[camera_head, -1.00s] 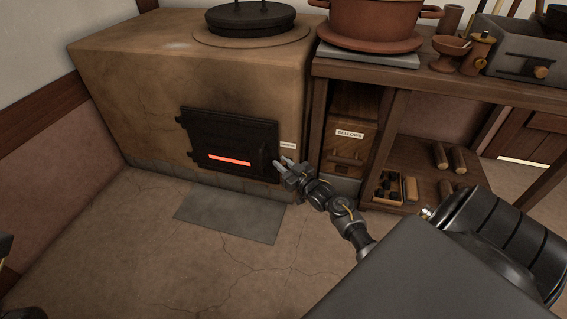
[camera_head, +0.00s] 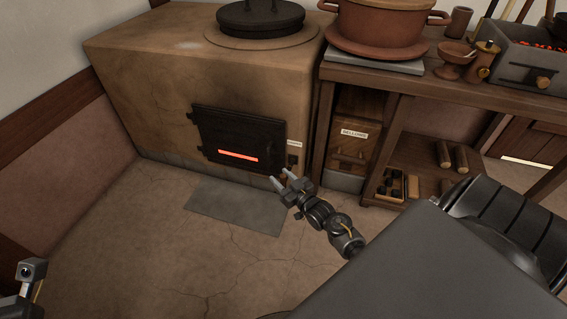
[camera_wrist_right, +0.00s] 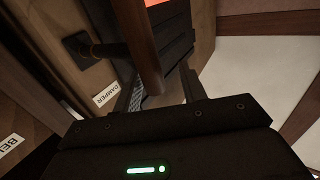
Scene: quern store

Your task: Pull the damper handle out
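The damper handle shows in the right wrist view as a brown bar (camera_wrist_right: 143,50) on a dark rod that comes from a small black wall plate (camera_wrist_right: 80,48). A white DAMPER label (camera_wrist_right: 108,94) is beside it. In the head view the black plate (camera_head: 293,160) sits on the stove's front, right of the fire door. My right gripper (camera_head: 280,178) is open in front of the stove, just below the plate. In the wrist view the bar's lower end appears between its fingers (camera_wrist_right: 165,90); contact cannot be told. My left gripper (camera_head: 32,270) is at the lower left, its fingers unclear.
The clay stove (camera_head: 150,85) has a black fire door (camera_head: 238,140) with a glowing slot. A grey floor plate (camera_head: 235,205) lies before it. A wooden bench (camera_head: 440,85) stands to the right with a BELLOWS box (camera_head: 352,150) beneath. The floor in front is open.

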